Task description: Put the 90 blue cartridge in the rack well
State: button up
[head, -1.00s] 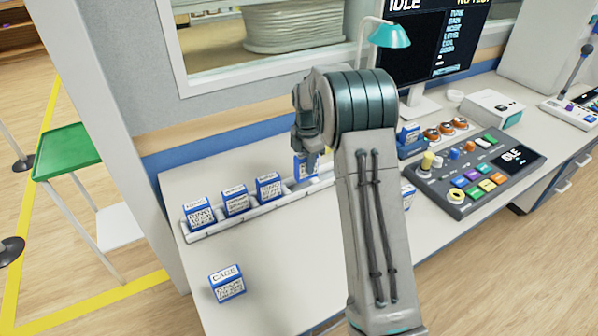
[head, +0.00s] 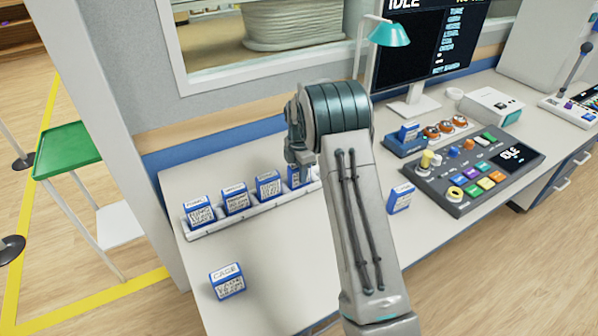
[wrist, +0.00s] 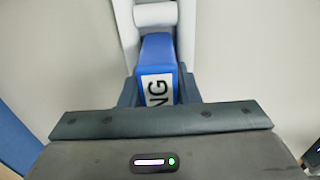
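A blue cartridge with a white label (wrist: 157,75) is between my gripper's fingers (wrist: 157,92), which close against both its sides. In the head view this cartridge (head: 297,178) is at the right end of the long white rack (head: 237,221), low in or just above its well. The wrist view shows white rack parts around it; whether it is fully seated I cannot tell. My gripper (head: 301,160) in the head view is partly hidden by my arm. Three similar blue cartridges stand in the rack's other wells.
A loose blue cartridge (head: 227,281) stands at the table's front left, another (head: 400,198) right of my arm. The front table middle is clear.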

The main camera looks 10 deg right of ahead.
jog(key=o, duration=0.3)
notch_tip(320, 180, up, 12)
jog(key=shift+s+r, duration=0.1)
jog(key=shift+r, duration=0.05)
jog(key=s+r+m+t, duration=0.1)
jog(key=s+r+m, duration=0.35)
jog(key=s, duration=0.45)
jog(key=s+r+m, duration=0.4)
jog(key=s+m, duration=0.2)
jog(key=s, duration=0.2)
jog(key=s+f+m, duration=0.1)
jog(key=s+m, duration=0.2)
jog(key=s, duration=0.3)
jog(key=s+f+m+t, duration=0.1)
jog(key=s+m, duration=0.3)
jog(key=s, duration=0.3)
jog(key=s+f+m, duration=0.1)
jog(key=s+m, duration=0.3)
jog(key=s, duration=0.2)
jog(key=shift+s+a+t, duration=0.15)
jog(key=shift+s+t, duration=0.05)
jog(key=shift+t, duration=0.2)
